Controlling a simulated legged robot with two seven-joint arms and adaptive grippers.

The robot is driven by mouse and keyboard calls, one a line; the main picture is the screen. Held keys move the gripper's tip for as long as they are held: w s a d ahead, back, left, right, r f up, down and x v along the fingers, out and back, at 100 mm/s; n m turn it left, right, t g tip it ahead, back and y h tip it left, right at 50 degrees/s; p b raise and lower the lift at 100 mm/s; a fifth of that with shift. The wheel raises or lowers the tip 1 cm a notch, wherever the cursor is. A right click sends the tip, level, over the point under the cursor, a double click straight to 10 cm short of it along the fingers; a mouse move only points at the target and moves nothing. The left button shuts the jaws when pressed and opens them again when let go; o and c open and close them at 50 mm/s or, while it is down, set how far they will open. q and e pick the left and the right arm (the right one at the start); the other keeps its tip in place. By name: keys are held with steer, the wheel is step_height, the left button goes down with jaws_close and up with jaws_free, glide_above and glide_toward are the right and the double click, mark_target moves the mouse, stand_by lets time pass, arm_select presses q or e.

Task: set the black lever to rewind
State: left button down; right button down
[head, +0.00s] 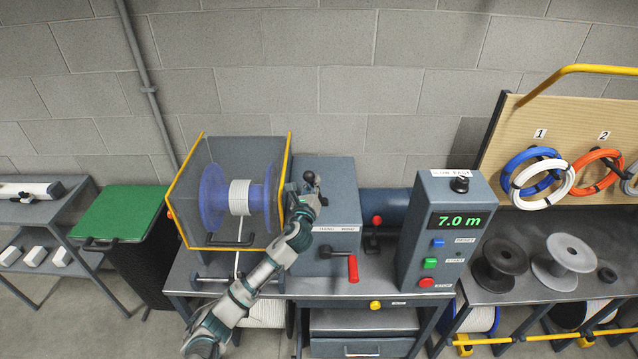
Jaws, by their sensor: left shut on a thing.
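The black lever (309,176) stands on the grey gearbox (338,190) in the middle of the bench. Its round black knob shows just above my gripper; the rest of it is hidden. My left gripper (309,188) is shut on the lever, with the arm reaching up from the bottom left. A white label (337,229) on the front edge of the box is too small to read surely, so I cannot tell which setting the lever is at. My right gripper is not in view.
Left of the box, a blue reel (214,200) of white cable sits behind a yellow-edged guard (187,240). A red-handled crank (352,268) sticks out in front. A control box (440,235) reading 7.0 m stands right. Empty spools (499,262) lie on the right-hand bench.

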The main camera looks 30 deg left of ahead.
arm_select(q)
steer(key=shift+s+a+f+n+b, duration=0.25)
steer(key=shift+a+n, duration=0.15)
steer(key=shift+n, duration=0.2)
steer(key=shift+s+a+f+n+b, duration=0.15)
steer(key=shift+a+f+n, duration=0.15)
steer(key=shift+n, duration=0.3)
steer(key=c, duration=1.2)
jaws_free()
steer(key=shift+s+a+r, duration=0.1)
steer(key=shift+s+a, duration=0.05)
steer(key=v, duration=1.2)
steer(key=shift+f, duration=0.3)
